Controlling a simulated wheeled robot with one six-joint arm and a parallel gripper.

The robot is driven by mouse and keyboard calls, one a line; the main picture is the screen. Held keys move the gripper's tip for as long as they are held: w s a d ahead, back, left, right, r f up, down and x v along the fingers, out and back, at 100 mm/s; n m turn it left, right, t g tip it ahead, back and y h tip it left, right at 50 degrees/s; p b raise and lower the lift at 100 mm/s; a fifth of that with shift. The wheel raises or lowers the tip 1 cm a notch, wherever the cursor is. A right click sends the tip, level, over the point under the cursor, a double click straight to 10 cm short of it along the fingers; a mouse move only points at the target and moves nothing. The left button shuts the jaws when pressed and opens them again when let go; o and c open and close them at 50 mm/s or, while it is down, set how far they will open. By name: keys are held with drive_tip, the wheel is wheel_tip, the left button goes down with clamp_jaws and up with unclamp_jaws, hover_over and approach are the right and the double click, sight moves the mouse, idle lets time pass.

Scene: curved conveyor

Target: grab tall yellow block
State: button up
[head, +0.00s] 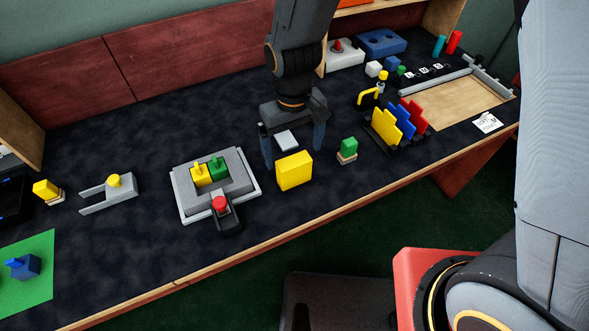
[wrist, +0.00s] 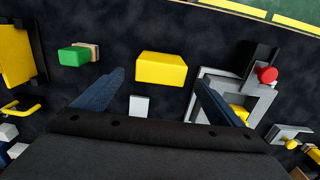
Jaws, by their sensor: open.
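The tall yellow block (head: 294,171) stands on the dark table, in front of my gripper in the head view. In the wrist view the yellow block (wrist: 161,68) lies ahead of the fingertips, about midway between them across the picture. My gripper (head: 293,148) is open and empty, with its two blue-grey fingers pointing down and spread apart. In the wrist view its fingers (wrist: 158,80) show on either side, with the block beyond them and apart from both. A small white block (head: 286,140) is between the fingers in the head view and below the gripper in the wrist view (wrist: 139,105).
A grey fixture (head: 184,197) with yellow and green pieces and a red button (head: 219,203) stands to the left. A green block (head: 348,145) on a wooden piece is close on the right. Upright yellow, blue and red plates (head: 405,122) stand farther right. The table's front edge is near.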

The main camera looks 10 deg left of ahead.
sight(294, 160)
drive_tip(key=shift+s+f+p, duration=0.15)
drive_tip(key=shift+f+p, duration=0.7)
drive_tip(key=shift+f, duration=2.15)
drive_tip(key=c, duration=1.2)
drive_tip(key=shift+r, duration=0.1)
